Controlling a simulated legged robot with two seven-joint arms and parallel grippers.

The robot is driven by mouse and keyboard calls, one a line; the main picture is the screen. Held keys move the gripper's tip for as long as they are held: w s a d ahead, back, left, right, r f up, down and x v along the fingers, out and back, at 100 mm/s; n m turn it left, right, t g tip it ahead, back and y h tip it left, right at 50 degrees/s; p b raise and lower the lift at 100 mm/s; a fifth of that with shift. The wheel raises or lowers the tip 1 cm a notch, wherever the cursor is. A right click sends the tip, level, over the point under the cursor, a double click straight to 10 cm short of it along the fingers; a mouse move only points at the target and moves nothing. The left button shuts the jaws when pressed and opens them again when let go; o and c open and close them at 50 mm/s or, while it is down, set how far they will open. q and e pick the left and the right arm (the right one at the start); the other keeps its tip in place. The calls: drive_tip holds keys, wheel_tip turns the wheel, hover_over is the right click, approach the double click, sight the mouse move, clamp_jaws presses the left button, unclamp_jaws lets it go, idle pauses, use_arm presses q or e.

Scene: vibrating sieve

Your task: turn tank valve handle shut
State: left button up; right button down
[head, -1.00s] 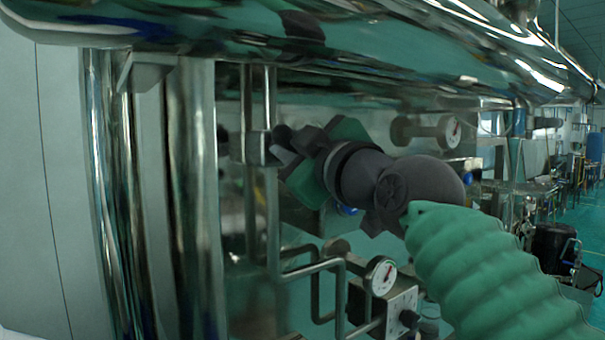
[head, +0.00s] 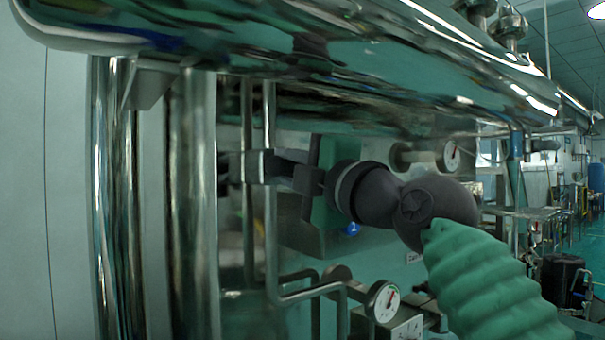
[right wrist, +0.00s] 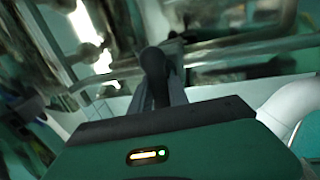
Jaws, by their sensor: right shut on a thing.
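The tank valve (head: 255,166) is a steel fitting on a thin vertical pipe under the big shiny tank. My right gripper (head: 285,172) reaches it from the right, with its dark fingers level and close against the fitting. It is shut on the valve handle, which is mostly hidden by the fingers in the head view. In the right wrist view a dark rounded piece, which looks like the handle (right wrist: 155,63), stands between the fingers of the right gripper (right wrist: 158,85). My left gripper is not in view.
The shiny tank (head: 300,60) hangs low above my right arm. Thick steel posts (head: 195,210) stand at the left. Bent pipes and a round gauge (head: 383,301) sit below, and another gauge (head: 450,156) is behind. Open floor shows at the far right.

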drive_tip(key=shift+s+d+r+n, duration=0.1)
drive_tip(key=shift+d+r+n, duration=0.05)
drive_tip(key=shift+r+n, duration=0.15)
drive_tip(key=c, duration=1.6)
unclamp_jaws()
drive_tip(key=shift+o, duration=1.3)
drive_tip(key=shift+s+d, duration=0.1)
drive_tip(key=shift+o, duration=0.3)
drive_tip(key=shift+s+d+f, duration=0.15)
drive_tip(key=shift+s+d, duration=0.15)
drive_tip(key=shift+d, duration=0.1)
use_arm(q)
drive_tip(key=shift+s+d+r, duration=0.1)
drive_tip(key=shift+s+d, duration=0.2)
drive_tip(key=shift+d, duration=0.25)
use_arm(e)
drive_tip(key=shift+f, duration=0.1)
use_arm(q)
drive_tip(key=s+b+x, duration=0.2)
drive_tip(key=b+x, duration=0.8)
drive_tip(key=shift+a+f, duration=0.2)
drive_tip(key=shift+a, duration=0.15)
use_arm(e)
drive_tip(key=v, duration=1.6)
drive_tip(key=shift+s+d, duration=0.25)
drive_tip(key=shift+d, duration=0.05)
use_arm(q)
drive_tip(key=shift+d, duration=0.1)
use_arm(e)
drive_tip(key=shift+d, duration=0.2)
